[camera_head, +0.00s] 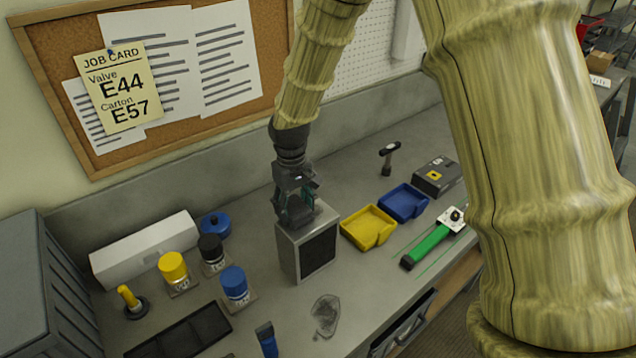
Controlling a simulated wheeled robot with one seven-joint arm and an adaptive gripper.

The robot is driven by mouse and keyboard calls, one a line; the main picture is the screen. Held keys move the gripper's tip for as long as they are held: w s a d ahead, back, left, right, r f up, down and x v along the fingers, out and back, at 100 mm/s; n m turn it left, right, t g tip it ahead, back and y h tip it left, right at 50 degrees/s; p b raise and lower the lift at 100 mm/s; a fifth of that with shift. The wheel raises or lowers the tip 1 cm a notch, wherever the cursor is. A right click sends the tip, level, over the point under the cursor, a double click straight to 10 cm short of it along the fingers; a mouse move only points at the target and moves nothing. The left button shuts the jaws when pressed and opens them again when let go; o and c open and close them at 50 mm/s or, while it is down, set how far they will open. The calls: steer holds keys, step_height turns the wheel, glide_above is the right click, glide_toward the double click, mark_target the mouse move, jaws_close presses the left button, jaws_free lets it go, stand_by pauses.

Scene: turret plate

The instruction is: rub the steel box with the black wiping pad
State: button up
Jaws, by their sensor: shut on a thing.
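The steel box (290,258) stands on the grey bench in the middle of the view. It is light grey with a dark panel on its right-hand face. My gripper (297,203) points down right over the top of the box. It is shut on a dark block that looks like the black wiping pad (296,217). The pad is at the box's top face and seems to touch it, though a small gap cannot be ruled out. The fingers hide part of the pad, and the pad hides part of the box top.
Yellow (368,228) and blue (403,203) trays sit close right of the box. Blue (235,286), black (212,252) and yellow (173,268) capped jars stand left.

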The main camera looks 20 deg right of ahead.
mark_target(293, 204)
steer(key=shift+w+a, duration=0.1)
steer(key=shift+w, duration=0.3)
steer(key=shift+w+r, duration=0.15)
steer(key=shift+w, duration=0.1)
steer(key=r, duration=0.4)
steer(key=shift+s+r, duration=0.3)
steer(key=shift+s, duration=0.1)
steer(key=shift+w+r, duration=0.3)
steer(key=shift+r, duration=0.25)
steer(key=shift+s+r, duration=0.15)
steer(key=shift+r, duration=1)
